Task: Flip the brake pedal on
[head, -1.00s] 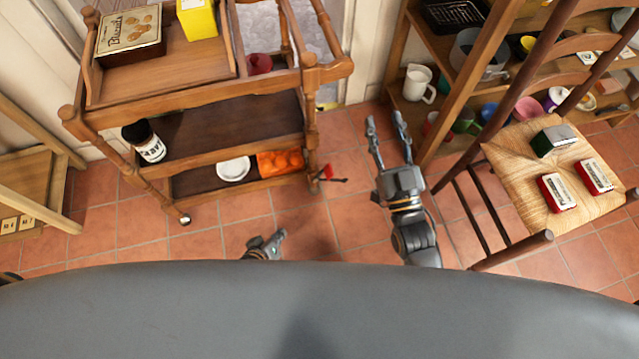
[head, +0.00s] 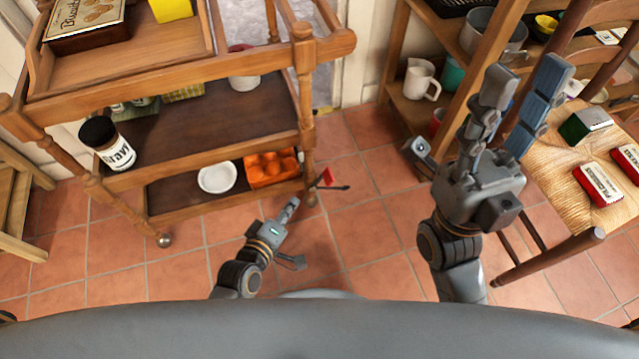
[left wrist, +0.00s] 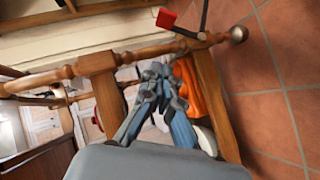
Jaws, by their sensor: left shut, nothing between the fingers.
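The brake pedal (head: 327,177) is a small red tab with a dark lever at the foot of the wooden trolley's front right leg. It also shows in the left wrist view (left wrist: 166,18) at the top, beside the leg and caster. My left gripper (head: 291,207) is shut and empty, low over the tiles, a little left of and nearer than the pedal. In the left wrist view its closed fingers (left wrist: 160,76) lie apart from the pedal. My right gripper (head: 525,82) is open and empty, raised near the chair.
The trolley (head: 226,131) carries a jar (head: 107,145), a white bowl (head: 217,177) and an orange carton (head: 270,169) on its shelves. A chair (head: 545,165) with boxes and a shelf unit stand at right. Tiled floor (head: 370,215) between them is clear.

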